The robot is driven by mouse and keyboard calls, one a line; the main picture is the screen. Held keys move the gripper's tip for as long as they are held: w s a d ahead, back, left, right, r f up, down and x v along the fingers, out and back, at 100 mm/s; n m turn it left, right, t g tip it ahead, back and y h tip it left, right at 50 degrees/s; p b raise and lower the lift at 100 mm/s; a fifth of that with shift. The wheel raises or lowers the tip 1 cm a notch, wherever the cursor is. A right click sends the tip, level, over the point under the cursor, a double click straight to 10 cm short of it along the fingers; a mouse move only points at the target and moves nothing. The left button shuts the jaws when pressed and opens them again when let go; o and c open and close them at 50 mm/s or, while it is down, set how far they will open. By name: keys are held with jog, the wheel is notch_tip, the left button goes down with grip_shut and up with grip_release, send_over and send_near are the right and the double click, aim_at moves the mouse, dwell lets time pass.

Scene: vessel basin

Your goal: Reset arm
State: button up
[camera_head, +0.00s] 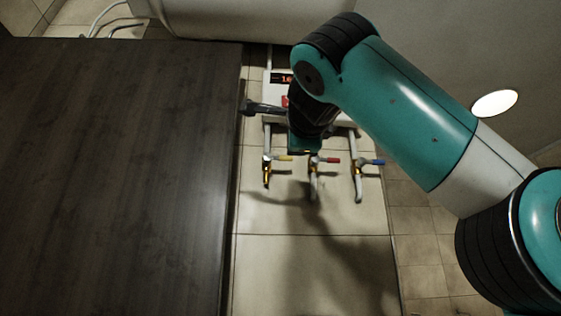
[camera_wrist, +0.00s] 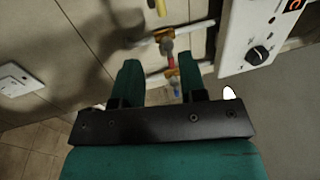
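My gripper (camera_wrist: 159,68) shows in the wrist view with its two teal fingers apart and nothing held between them. Beyond the fingers is a row of metal taps. The blue-handled tap (camera_wrist: 176,90) appears in the gap, with the red-handled tap (camera_wrist: 169,48) just above it. In the head view my arm (camera_head: 405,105) reaches in from the right, bent, with its wrist in front of the white control box (camera_head: 277,91). My fingers are not clear in the head view. Whether they touch anything cannot be told.
The taps with yellow (camera_head: 267,168), red (camera_head: 313,172) and blue (camera_head: 360,175) handles hang below the box on tiles. A dark wooden surface (camera_head: 110,170) fills the left. A white rounded vessel (camera_head: 240,18) is at the top. A white wall plate (camera_wrist: 18,79) shows at the wrist view's left.

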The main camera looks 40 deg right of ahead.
jog(key=w+a+f+n+t+y+p, duration=0.1)
jog(key=w+a+f+n+y, duration=0.95)
jog(key=a+n, duration=0.4)
jog(key=a+f+n+g+y, duration=0.35)
jog(key=f+n+g, duration=0.45)
jog(key=f, duration=1.2)
jog(key=s+a+f+n+g+y+p, duration=0.1)
jog(key=s+f+n+g, duration=0.8)
jog(key=s+f, duration=1.3)
notch_tip(320, 180, down, 3)
jog(key=shift+s+a+r+n+g+p, duration=0.25)
jog(key=shift+a+n+g+p, duration=0.15)
jog(key=shift+a, duration=0.15)
jog(key=shift+d, duration=0.1)
